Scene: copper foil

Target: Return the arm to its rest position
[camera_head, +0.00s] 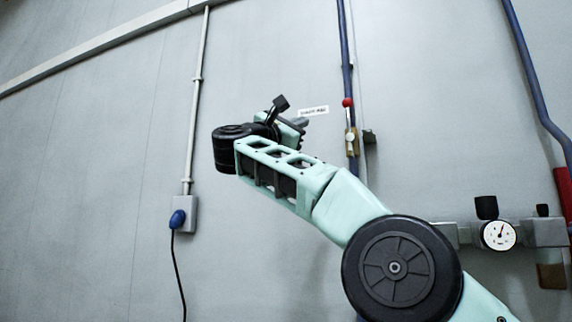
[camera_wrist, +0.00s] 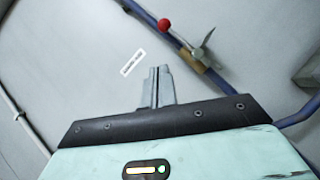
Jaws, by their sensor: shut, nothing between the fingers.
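My gripper (camera_wrist: 159,70) shows in the wrist view as two grey fingers pressed together, with nothing between them. They point away from the dark edge of the gripper body toward the grey wall (camera_wrist: 75,60). In the head view my arm is raised and bent in front of the wall, and its wrist end is at the upper middle. My gripper is mostly hidden there behind the black and teal wrist parts. It holds nothing.
A blue pipe (camera_head: 345,50) with a red knob (camera_head: 347,102) and brass valve (camera_head: 351,141) runs down the wall near my wrist. A white label (camera_head: 314,111) is close by. A pressure gauge (camera_head: 498,235) is at right, a blue plug (camera_head: 177,219) at left.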

